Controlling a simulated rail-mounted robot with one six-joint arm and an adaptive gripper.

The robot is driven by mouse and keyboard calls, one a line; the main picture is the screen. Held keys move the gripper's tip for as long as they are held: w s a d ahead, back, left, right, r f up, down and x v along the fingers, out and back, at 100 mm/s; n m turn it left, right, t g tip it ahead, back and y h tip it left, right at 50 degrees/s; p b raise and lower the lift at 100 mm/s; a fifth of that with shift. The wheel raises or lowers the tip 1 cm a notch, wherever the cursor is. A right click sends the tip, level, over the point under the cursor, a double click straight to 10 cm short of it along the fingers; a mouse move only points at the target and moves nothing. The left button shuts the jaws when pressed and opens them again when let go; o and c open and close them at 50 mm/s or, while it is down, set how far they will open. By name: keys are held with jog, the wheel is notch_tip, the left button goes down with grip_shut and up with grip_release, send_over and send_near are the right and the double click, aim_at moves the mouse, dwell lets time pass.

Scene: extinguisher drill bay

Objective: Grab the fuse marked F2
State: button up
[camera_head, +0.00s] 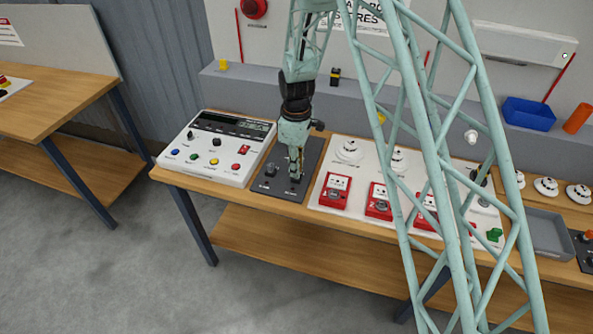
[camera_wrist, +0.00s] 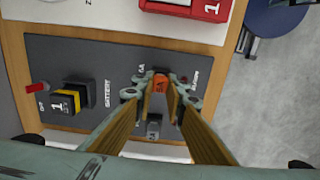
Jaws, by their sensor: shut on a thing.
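My gripper (camera_head: 296,176) is down over the dark panel (camera_head: 263,185) on the bench. In the wrist view my gripper (camera_wrist: 161,92) has its two fingertips closed on either side of a small orange fuse (camera_wrist: 161,80). The fuse's top print looks like "5A"; I cannot read an F2 mark. It appears to be at the panel, and I cannot tell whether it is still seated. A dark grey fuse (camera_wrist: 153,128) sits close by, between my fingers but nearer the camera. In the head view the held fuse is hidden by my gripper.
On the panel are a yellow-and-black block marked 1 (camera_wrist: 66,103) and a red-ended switch (camera_wrist: 37,87). A white control unit (camera_head: 216,147) stands left of the panel. Red call points (camera_head: 335,190) on a white board stand to the right.

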jog(key=shift+r, duration=1.35)
jog(key=s+d+b, duration=0.1)
jog(key=s+d, duration=0.1)
jog(key=s, duration=0.5)
jog(key=s+d+r+b, duration=0.1)
jog(key=s+d, duration=0.1)
jog(key=s, duration=0.6)
jog(key=shift+s+d+r, duration=0.2)
jog(key=shift+s+r, duration=0.05)
